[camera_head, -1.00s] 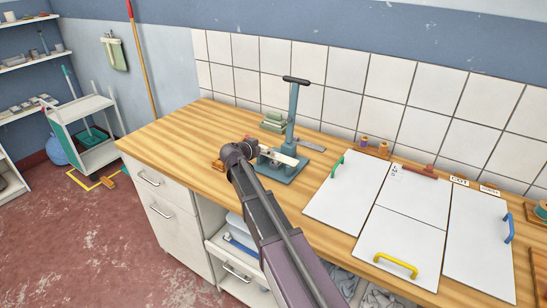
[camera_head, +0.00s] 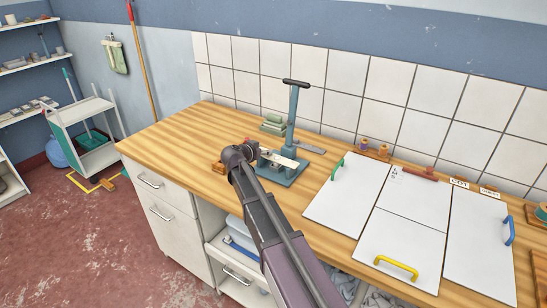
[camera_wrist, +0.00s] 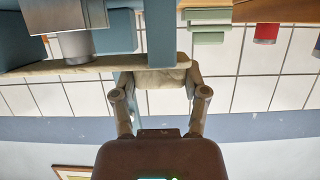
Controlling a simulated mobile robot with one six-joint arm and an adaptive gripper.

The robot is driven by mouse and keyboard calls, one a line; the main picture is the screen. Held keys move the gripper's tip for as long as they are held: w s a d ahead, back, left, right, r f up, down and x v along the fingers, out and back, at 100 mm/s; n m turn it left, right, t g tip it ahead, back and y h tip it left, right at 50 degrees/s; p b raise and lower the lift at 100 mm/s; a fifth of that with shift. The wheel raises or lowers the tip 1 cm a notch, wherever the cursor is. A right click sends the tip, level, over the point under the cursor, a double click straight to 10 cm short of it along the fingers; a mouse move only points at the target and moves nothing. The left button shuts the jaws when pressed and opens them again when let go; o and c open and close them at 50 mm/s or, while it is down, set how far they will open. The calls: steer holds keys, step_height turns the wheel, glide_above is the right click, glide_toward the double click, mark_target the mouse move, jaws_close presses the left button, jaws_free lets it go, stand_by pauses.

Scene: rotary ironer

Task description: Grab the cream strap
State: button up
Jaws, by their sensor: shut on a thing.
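The cream strap (camera_head: 283,161) lies across the blue-grey hand press (camera_head: 291,125) on the wooden worktop. In the wrist view the strap (camera_wrist: 70,68) runs from the left edge to my gripper (camera_wrist: 160,82). My gripper's two fingers stand on either side of the strap's end and are shut on it. In the head view my gripper (camera_head: 254,150) is at the left of the press, partly hidden by my arm. The strap's far part passes behind press parts in the wrist view.
Green blocks (camera_head: 274,124) are stacked behind the press, and a flat grey piece (camera_head: 309,146) lies beside it. White panels with green, yellow and blue handles (camera_head: 397,267) cover the worktop to the right. The left worktop (camera_head: 175,130) is clear.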

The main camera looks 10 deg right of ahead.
steer(key=shift+r, duration=0.1)
stand_by(0.3)
step_height(320, 180, up, 3)
steer(key=p, duration=0.3)
steer(key=s+a+r+p, duration=0.1)
steer(key=s, duration=0.6)
steer(key=s+a+p, duration=0.1)
steer(key=s+a, duration=0.1)
steer(key=s, duration=0.6)
steer(key=shift+s+a+r, duration=0.25)
steer(key=shift+s+r, duration=0.05)
steer(key=shift+r, duration=0.1)
